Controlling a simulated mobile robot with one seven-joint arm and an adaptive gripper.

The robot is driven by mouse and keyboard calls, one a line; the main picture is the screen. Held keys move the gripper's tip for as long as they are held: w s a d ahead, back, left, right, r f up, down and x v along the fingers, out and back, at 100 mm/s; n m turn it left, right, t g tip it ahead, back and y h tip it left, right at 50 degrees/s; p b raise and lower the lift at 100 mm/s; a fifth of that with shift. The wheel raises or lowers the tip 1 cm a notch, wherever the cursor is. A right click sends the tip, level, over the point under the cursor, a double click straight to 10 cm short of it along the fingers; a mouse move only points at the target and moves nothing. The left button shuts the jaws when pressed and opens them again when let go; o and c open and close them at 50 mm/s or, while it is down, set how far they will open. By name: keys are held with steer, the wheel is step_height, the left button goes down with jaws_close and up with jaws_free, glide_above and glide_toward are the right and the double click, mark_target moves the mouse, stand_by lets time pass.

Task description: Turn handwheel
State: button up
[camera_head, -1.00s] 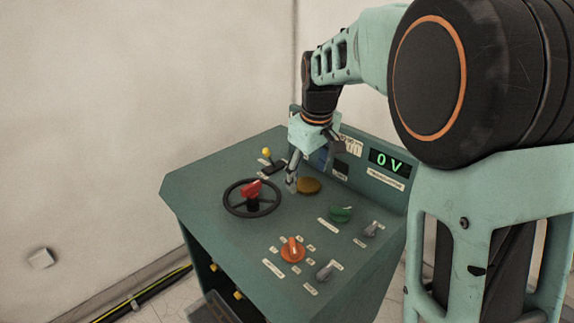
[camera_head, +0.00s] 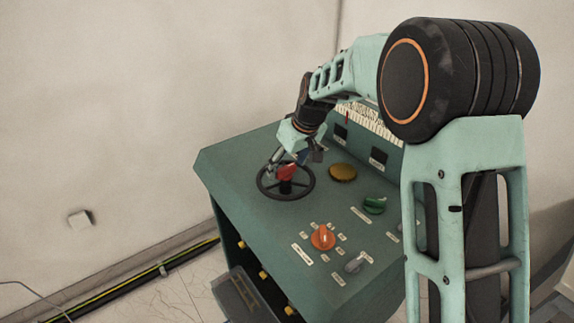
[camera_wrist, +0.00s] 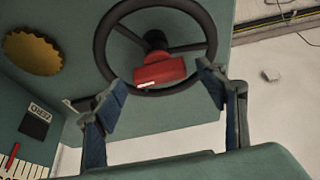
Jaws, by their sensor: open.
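The black handwheel (camera_head: 263,190) with a red handle at its hub (camera_head: 287,172) sits on the sloping top of the green control console (camera_head: 240,165). In the wrist view the handwheel rim (camera_wrist: 102,45) fills the upper middle, with the red handle (camera_wrist: 158,70) just below its hub. My gripper (camera_head: 292,160) is over the far side of the wheel in the head view. In the wrist view my gripper (camera_wrist: 160,90) is open, its two fingers on either side of the red handle, with nothing clamped. I cannot tell whether a finger touches the rim.
A brown round knob (camera_head: 343,172) is right of the wheel. A green knob (camera_head: 374,205), an orange selector (camera_head: 323,237) and a grey selector (camera_head: 355,263) are nearer the console's right side. A meter scale panel (camera_head: 372,122) stands at the back. Black and yellow cable (camera_head: 150,278) runs along the wall.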

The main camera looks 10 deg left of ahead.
steer(key=shift+w+a+f, duration=0.1)
steer(key=shift+f, duration=0.3)
steer(key=shift+c, duration=0.4)
steer(key=c, duration=1.5)
steer(key=shift+c, duration=0.5)
